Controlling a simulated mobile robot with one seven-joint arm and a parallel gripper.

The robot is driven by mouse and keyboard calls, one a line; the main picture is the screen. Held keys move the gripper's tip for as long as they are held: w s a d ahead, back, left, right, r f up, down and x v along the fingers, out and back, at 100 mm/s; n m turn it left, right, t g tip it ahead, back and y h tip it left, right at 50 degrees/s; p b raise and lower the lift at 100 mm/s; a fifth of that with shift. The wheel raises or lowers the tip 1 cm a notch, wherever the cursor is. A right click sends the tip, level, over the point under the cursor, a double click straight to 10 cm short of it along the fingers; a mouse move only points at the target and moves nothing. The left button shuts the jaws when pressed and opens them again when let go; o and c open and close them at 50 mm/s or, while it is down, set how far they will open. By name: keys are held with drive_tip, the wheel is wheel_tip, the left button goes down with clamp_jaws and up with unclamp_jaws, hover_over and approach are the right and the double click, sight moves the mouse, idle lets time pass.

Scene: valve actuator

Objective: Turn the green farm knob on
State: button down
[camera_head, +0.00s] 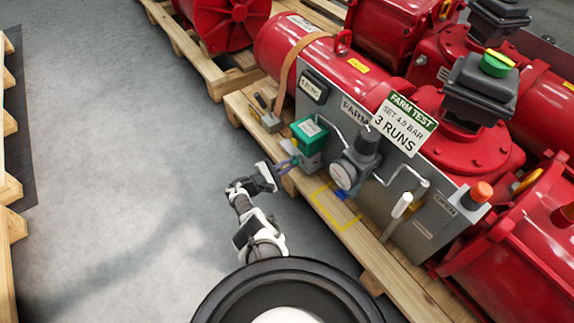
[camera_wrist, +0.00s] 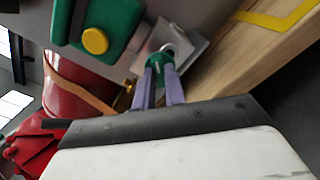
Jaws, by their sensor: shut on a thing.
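The green knob (camera_wrist: 157,60) sits below a silver fitting, beside a green box with a yellow button (camera_wrist: 95,41) in the wrist view. My gripper (camera_wrist: 164,75) has its two purple-grey fingers closed on the knob, one on each side. In the head view my gripper (camera_head: 287,163) reaches in from the left to the lower side of the green box (camera_head: 309,132) on the grey panel. The knob itself is too small and covered to make out there.
The grey panel (camera_head: 318,118) also carries a gauge (camera_head: 344,174), a white-handled lever (camera_head: 401,205) and an orange button (camera_head: 481,192). Red actuators rest on wooden pallets. A yellow outline (camera_head: 322,196) marks the pallet. Open grey floor lies left.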

drive_tip(key=n, duration=0.4)
drive_tip(key=shift+n, duration=1.8)
drive_tip(key=c, duration=1.5)
unclamp_jaws()
drive_tip(key=shift+o, duration=0.2)
drive_tip(key=p+v, duration=0.1)
drive_tip(key=v, duration=1.2)
drive_tip(key=shift+s+a+p, duration=0.25)
drive_tip(key=shift+a+p, duration=0.05)
drive_tip(key=shift+a, duration=0.05)
